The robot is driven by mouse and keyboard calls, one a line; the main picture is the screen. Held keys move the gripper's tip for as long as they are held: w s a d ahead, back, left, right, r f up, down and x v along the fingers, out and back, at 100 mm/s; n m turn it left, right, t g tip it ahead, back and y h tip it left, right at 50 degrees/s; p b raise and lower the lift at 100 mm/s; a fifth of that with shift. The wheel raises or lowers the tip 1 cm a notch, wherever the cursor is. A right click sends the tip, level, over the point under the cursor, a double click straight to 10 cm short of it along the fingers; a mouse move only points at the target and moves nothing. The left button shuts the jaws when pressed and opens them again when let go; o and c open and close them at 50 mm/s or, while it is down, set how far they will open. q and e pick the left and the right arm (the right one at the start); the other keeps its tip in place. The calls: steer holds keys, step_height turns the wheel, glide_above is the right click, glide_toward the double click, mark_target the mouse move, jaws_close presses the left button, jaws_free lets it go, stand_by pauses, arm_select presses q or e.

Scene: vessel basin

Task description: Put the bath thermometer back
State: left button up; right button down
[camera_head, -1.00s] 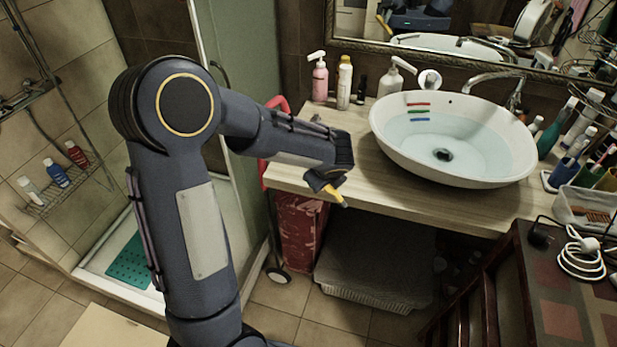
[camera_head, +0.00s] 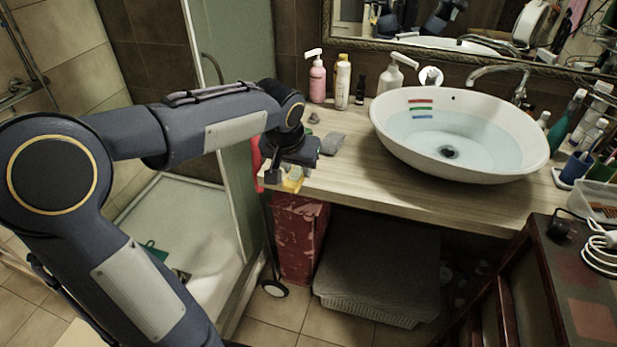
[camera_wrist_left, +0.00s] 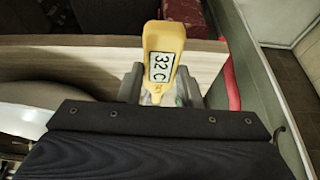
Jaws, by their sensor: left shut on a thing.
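The bath thermometer (camera_head: 293,180) is yellow. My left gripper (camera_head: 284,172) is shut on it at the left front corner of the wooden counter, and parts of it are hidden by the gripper. In the left wrist view the thermometer (camera_wrist_left: 164,42) sits between the two fingers (camera_wrist_left: 158,88), with its display reading 32 C and its wide end pointing to the top of the picture. The counter edge (camera_wrist_left: 90,42) shows behind it. My right gripper is not in view.
A white basin (camera_head: 535,165) with water stands on the counter (camera_head: 400,190). Pink (camera_head: 317,80) and white (camera_head: 343,82) bottles and a soap pump (camera_head: 389,80) stand along the back. A small grey object (camera_head: 332,144) lies near the gripper. A red box (camera_head: 300,240) stands below.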

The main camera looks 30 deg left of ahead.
arm_select(q)
steer(key=shift+w, duration=0.15)
steer(key=shift+n, duration=0.3)
steer(key=w+a+f+p, duration=0.1)
steer(key=w+f, duration=0.2)
steer(key=w, duration=0.1)
steer(key=w+a+f+p, duration=0.1)
steer(key=w+a+f, duration=0.1)
steer(key=w+f, duration=0.1)
steer(key=w+a+f, duration=0.2)
steer(key=w+f, duration=0.1)
steer(key=w, duration=0.1)
steer(key=shift+w+a+p, duration=0.15)
steer(key=shift+w+p, duration=0.25)
steer(key=shift+w+a+f, duration=0.15)
steer(key=shift+w+f, duration=0.15)
steer(key=shift+f, duration=0.15)
step_height(320, 180, down, 2)
steer(key=shift+f+p, duration=0.15)
steer(key=shift+p, duration=0.3)
steer(key=shift+f, duration=0.35)
